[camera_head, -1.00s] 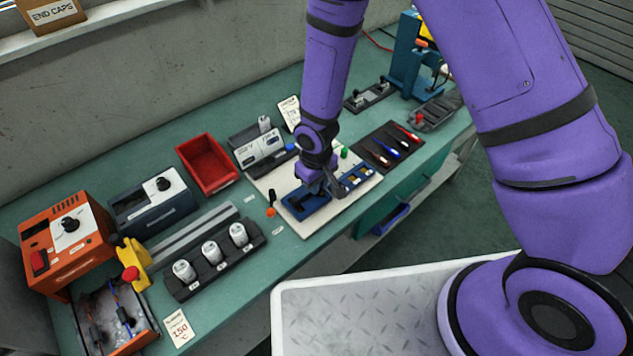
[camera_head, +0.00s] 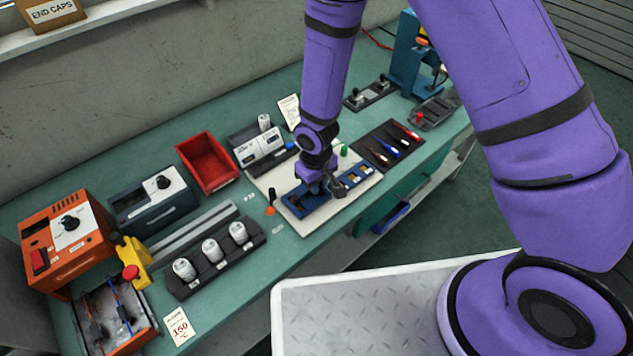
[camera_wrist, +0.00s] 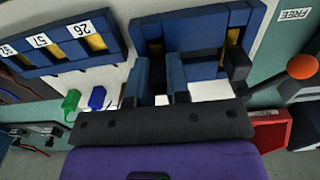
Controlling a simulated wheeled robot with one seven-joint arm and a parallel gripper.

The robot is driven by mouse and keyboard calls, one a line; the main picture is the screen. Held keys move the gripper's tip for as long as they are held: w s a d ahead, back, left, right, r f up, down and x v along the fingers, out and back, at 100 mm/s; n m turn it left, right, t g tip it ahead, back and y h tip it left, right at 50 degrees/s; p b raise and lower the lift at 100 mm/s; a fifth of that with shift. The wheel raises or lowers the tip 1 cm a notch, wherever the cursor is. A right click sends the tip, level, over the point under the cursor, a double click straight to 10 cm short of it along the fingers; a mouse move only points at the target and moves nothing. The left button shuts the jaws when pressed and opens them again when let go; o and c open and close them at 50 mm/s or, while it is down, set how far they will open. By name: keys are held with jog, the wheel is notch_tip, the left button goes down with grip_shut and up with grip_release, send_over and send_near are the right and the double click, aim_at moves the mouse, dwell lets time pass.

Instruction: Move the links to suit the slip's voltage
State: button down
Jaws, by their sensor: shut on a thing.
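The blue terminal block (camera_head: 308,205) lies on a pale board on the bench, and its recess with brass strips shows in the wrist view (camera_wrist: 198,38). My gripper (camera_head: 325,188) points down over this block. Its two fingers (camera_wrist: 158,80) are shut on a small piece, seemingly a link, mostly hidden between them. A blue rack (camera_head: 357,177) beside the block holds brass pieces. In the wrist view the rack (camera_wrist: 62,45) has number tags, one reading 26. A printed slip (camera_head: 290,110) stands behind the board; its text is too small to read.
A dark mat with screwdrivers (camera_head: 390,146) lies right. An orange-tipped item (camera_head: 271,209) stands left of the block. A card reading 150 (camera_head: 178,328) lies front left.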

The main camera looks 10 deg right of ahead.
jog(key=shift+f, duration=0.1)
dwell(0.3)
jog(key=c, duration=0.8)
grip_release()
jog(key=shift+c, duration=0.2)
jog(key=shift+r, duration=3.75)
grip_shut()
